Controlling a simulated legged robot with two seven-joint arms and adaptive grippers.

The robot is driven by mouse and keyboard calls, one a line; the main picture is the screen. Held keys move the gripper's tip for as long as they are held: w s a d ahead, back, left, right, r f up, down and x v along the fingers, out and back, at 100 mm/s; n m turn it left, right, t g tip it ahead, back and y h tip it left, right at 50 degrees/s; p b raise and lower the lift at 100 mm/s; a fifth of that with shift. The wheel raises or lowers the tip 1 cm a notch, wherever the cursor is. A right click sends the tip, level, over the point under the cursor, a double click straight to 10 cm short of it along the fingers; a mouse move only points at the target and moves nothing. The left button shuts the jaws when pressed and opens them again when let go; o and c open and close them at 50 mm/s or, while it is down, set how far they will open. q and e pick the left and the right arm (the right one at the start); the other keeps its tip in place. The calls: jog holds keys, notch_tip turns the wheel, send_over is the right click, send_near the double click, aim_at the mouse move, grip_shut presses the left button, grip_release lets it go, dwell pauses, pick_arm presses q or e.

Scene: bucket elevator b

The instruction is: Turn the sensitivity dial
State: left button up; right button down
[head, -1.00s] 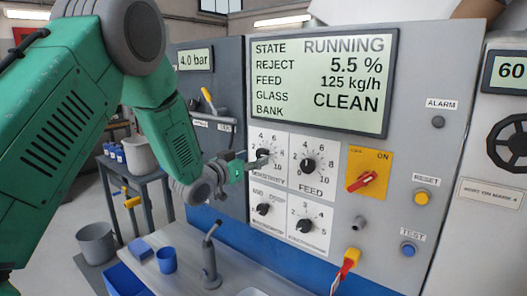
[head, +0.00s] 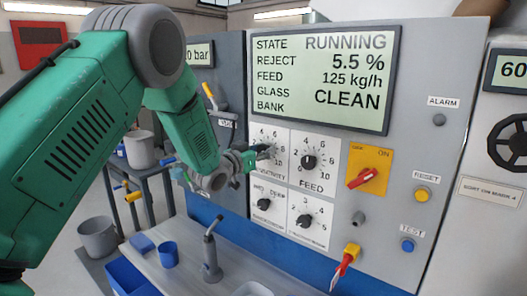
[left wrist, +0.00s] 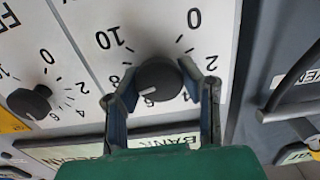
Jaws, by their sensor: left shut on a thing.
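The sensitivity dial is a round black knob on a white plate with a printed number scale. It sits at the upper left of the dial group in the head view, mostly covered by my left gripper (head: 262,152). In the left wrist view the knob (left wrist: 158,82) is between the two fingers of my left gripper (left wrist: 160,90), one on each side. The gripper is shut on the knob. A white pointer mark on it points toward the lower left of that picture. Part of the scale and the printed label is hidden. My right gripper is not in view.
The feed dial (head: 309,162) is close on the right, with two more dials below, one being (head: 264,204). A red switch (head: 361,178) on a yellow plate is further right. The display (head: 320,80) above reads RUNNING. A bench with a blue cup (head: 169,254) lies below.

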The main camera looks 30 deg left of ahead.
pick_arm(q)
jog(key=shift+b, duration=0.35)
jog(key=o, duration=1.2)
jog(key=shift+a, duration=0.1)
jog(key=shift+s, duration=0.2)
jog(key=s, duration=0.7)
jog(key=s+a, duration=0.1)
jog(key=s, duration=0.3)
jog(key=shift+s+f, duration=0.1)
jog(key=shift+s, duration=0.1)
